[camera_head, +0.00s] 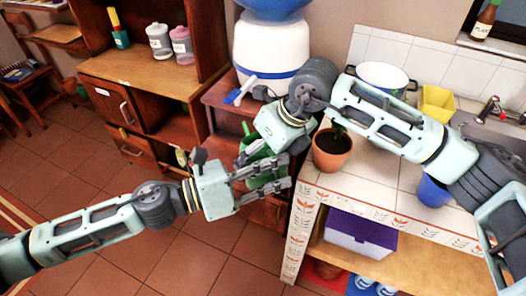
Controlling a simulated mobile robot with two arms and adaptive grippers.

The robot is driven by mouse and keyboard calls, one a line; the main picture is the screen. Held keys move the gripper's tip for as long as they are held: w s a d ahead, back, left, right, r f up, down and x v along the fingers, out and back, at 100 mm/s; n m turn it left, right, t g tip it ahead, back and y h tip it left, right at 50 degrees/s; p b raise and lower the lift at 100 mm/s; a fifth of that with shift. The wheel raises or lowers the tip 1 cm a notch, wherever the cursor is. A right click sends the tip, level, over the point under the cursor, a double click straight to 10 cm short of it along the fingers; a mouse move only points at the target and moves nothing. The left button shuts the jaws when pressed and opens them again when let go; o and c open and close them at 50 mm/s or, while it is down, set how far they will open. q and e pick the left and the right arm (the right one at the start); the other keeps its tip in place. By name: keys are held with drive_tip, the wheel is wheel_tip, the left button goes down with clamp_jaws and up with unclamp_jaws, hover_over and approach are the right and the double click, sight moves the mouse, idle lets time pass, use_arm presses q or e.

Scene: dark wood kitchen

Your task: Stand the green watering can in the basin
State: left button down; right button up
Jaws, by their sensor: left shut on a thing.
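The green watering can (264,180) is in front of the wooden shelf unit, left of the tiled counter, and is mostly hidden by my grippers. My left gripper (287,172) is shut on it, with green showing between and behind the fingers. My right gripper (243,157) reaches down from the right close to the can. Its fingers are largely hidden, so I cannot tell whether they are open or touch the can. The grey basin (498,137) with a tap is set in the counter at the right, partly covered by my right arm.
A potted plant (332,150) stands at the counter's near left corner, close to my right arm. A white bowl (382,72), a yellow container (436,103) and a blue cup (433,190) are also on the counter. A purple box (360,232) sits on the shelf below.

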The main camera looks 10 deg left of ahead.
use_arm(q)
drive_tip(key=shift+r, duration=0.1)
use_arm(e)
drive_tip(key=c, duration=1.5)
use_arm(q)
drive_tip(key=c, duration=1.8)
unclamp_jaws()
use_arm(e)
drive_tip(key=shift+c, duration=0.4)
use_arm(q)
drive_tip(key=shift+a, duration=0.1)
